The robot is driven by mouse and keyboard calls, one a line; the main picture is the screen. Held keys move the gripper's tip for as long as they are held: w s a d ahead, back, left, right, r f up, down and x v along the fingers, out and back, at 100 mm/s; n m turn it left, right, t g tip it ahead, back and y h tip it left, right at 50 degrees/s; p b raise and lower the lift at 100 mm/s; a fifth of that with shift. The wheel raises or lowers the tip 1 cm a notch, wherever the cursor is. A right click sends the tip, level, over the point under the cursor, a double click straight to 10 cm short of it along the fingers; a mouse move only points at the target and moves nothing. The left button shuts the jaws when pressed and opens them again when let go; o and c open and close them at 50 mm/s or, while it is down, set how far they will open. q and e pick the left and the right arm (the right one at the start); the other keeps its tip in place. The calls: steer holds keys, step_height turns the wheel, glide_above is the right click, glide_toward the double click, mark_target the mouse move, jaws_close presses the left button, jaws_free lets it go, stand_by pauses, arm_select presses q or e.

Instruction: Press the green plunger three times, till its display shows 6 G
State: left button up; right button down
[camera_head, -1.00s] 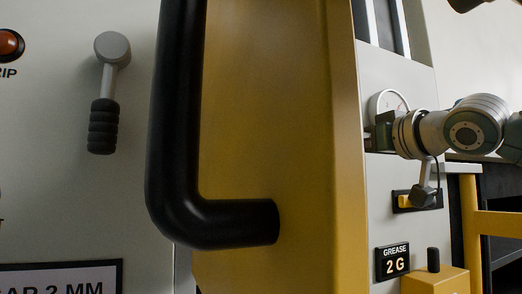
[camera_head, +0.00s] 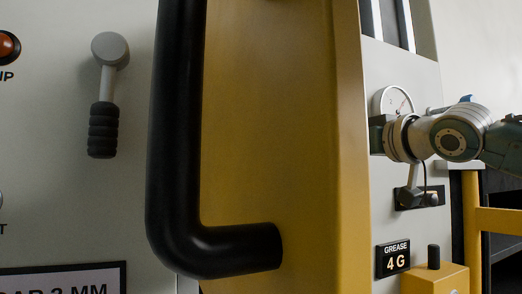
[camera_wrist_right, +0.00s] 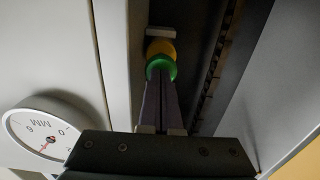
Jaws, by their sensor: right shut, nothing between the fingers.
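The green plunger (camera_wrist_right: 160,68) shows in the right wrist view as a round green head in front of a yellow disc, inside a dark recess. My right gripper (camera_wrist_right: 162,84) is shut and empty, with its fingertips lined up at the lower edge of the green head. I cannot tell whether they press on it or stop just short. In the head view the plunger and the fingertips are hidden behind the yellow panel; only my right wrist shows. The black grease display (camera_head: 393,259) reads 4 G. My left gripper is not in view.
A yellow panel (camera_head: 290,150) with a thick black handle (camera_head: 178,120) fills the middle of the head view. A round gauge (camera_wrist_right: 43,132) sits left of my right gripper. A yellow box (camera_head: 435,279) with a black knob stands right of the display.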

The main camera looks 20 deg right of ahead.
steer(key=s+b, duration=0.1)
steer(key=s, duration=0.2)
steer(key=shift+d+f+b, duration=0.1)
steer(key=shift+b, duration=0.2)
stand_by(0.5)
steer(key=shift+w, duration=0.1)
